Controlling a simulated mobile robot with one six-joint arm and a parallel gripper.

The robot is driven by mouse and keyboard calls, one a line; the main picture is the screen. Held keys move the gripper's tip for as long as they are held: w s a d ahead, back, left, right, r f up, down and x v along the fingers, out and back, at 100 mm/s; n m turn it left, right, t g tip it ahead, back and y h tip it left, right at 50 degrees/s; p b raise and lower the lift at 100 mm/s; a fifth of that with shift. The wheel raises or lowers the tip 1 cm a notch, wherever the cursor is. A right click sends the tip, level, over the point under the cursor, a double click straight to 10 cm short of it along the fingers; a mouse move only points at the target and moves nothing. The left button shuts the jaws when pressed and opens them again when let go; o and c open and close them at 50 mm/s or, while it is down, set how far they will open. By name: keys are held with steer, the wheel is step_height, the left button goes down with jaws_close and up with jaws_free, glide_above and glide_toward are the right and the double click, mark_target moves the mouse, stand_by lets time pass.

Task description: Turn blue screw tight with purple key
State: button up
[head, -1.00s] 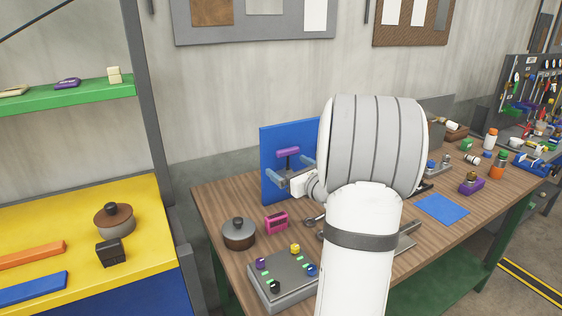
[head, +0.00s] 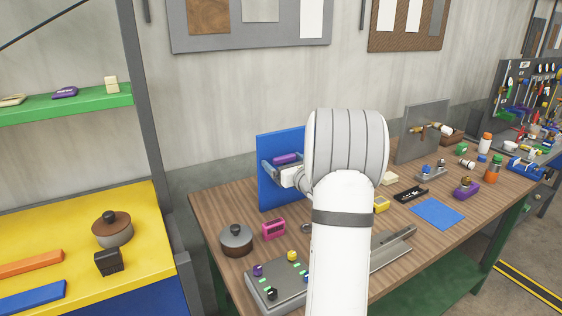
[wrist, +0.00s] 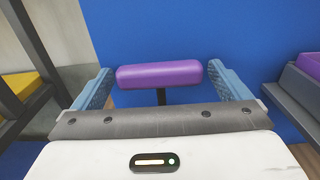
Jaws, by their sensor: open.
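The purple key (head: 286,159) is a purple bar handle on a dark shaft, in front of an upright blue panel (head: 270,196) at the back of the workbench. In the wrist view the handle (wrist: 160,74) lies level across the picture, with the shaft below its middle. My gripper (head: 283,164) is open, with light blue fingers. In the wrist view the fingers (wrist: 160,80) stand at either end of the handle, with a narrow gap at each side. I cannot make out the blue screw; my gripper and wrist cover part of the panel.
A brown lidded pot (head: 236,239), a pink box (head: 273,229) and a grey box with coloured knobs (head: 277,281) stand near the arm. A grey upright plate (head: 423,132) stands to the right. A purple-topped grey object (wrist: 308,72) is at the wrist view's right edge.

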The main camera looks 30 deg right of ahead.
steer(key=shift+c, duration=0.5)
steer(key=c, duration=1)
step_height(320, 180, up, 18)
steer(key=shift+s, duration=0.15)
